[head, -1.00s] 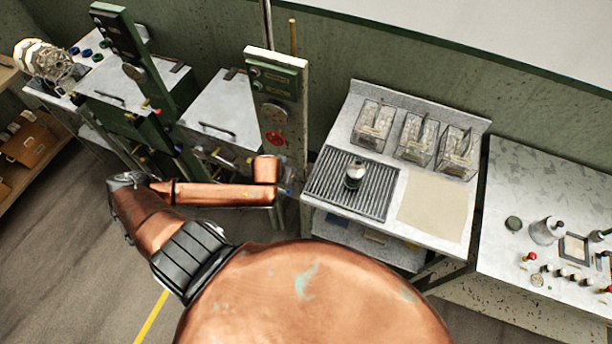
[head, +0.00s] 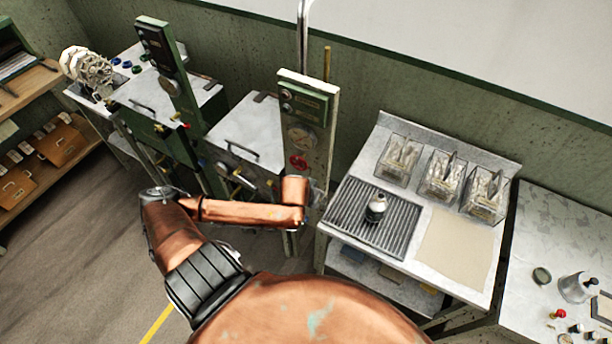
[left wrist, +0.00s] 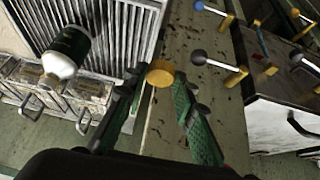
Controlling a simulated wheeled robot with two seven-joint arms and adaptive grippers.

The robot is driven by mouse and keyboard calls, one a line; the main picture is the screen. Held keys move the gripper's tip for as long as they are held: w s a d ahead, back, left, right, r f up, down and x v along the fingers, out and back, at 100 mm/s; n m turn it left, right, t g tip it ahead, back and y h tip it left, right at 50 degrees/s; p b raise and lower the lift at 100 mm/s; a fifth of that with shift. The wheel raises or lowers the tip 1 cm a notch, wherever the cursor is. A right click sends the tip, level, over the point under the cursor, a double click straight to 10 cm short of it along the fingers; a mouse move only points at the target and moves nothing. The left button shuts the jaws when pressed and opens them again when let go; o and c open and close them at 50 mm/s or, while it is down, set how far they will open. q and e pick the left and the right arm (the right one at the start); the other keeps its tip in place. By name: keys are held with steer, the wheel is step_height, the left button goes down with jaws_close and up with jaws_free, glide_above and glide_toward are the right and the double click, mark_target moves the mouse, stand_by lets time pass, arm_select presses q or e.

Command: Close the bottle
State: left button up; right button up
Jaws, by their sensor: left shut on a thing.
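A bottle (head: 376,207) stands upright on the ribbed drain rack (head: 347,227) of the middle bench. In the left wrist view the bottle (left wrist: 68,48) has a dark label, a white shoulder and a bare-looking neck. My left gripper (left wrist: 158,82) is shut on a round yellow cap (left wrist: 160,73) held at its fingertips. The cap is apart from the bottle. In the head view my left gripper (head: 316,192) is mostly hidden behind my wrist, left of the rack, and the cap cannot be made out. My right gripper is in neither view.
Several clear bins (head: 441,180) stand behind the rack, and a beige mat (head: 455,248) lies right of it. A green-and-white control panel (head: 304,135) rises close behind my left wrist. Levers with ball knobs (left wrist: 199,57) show right of the gripper in the wrist view.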

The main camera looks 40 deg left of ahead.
arm_select(q)
steer(key=w+d+r+m+b, duration=0.1)
steer(key=w+d+r+b, duration=0.1)
steer(key=d, duration=0.6)
steer(key=w+d+r+m+h+b, duration=0.1)
steer(key=w+d+r+b, duration=0.1)
steer(key=w+d+b, duration=0.3)
steer(key=d+b, duration=0.2)
steer(key=d, duration=0.1)
steer(key=shift+w+d+r+m, duration=0.15)
steer(key=shift+d+r+m, duration=0.2)
steer(key=shift+r+m, duration=0.05)
